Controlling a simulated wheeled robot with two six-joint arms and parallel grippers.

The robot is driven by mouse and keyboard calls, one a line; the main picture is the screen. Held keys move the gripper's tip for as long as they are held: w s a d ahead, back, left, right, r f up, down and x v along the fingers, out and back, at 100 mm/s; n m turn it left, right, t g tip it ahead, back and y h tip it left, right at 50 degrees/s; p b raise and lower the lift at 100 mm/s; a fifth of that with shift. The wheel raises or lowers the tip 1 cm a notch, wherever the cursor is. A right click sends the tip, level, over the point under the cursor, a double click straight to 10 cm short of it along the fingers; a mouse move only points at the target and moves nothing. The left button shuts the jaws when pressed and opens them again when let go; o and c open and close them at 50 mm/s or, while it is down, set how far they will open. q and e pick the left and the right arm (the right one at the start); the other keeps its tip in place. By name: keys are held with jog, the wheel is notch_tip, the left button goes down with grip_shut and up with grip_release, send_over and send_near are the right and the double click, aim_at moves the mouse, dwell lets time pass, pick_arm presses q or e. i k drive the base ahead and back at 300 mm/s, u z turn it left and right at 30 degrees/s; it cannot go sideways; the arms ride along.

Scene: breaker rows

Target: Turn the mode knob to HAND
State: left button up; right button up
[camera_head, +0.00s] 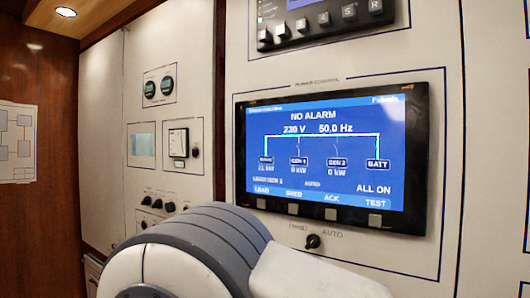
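The mode knob (313,241) is a small black rotary knob on the cream panel, just below the large display. The label HAND is printed to its upper left and AUTO to its upper right. The knob is too small to tell for sure which label it points to. The display (328,155) shows NO ALARM, 230 V, 50.0 Hz and the word AUTO near its lower middle. Neither of my grippers is in view. A grey and white link of my own arm fills the bottom middle, in front of and below the knob.
A smaller black panel with buttons (320,22) sits above the display. On the left panels are round gauges (159,87), a meter (178,142) and several small black knobs (157,203). A paper diagram (17,142) hangs on the wooden wall at far left.

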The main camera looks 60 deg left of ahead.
aim_at(313, 241)
jog(key=u, duration=1.8)
jog(key=k, duration=0.6)
jog(key=z, duration=0.3)
jog(key=i, duration=0.5)
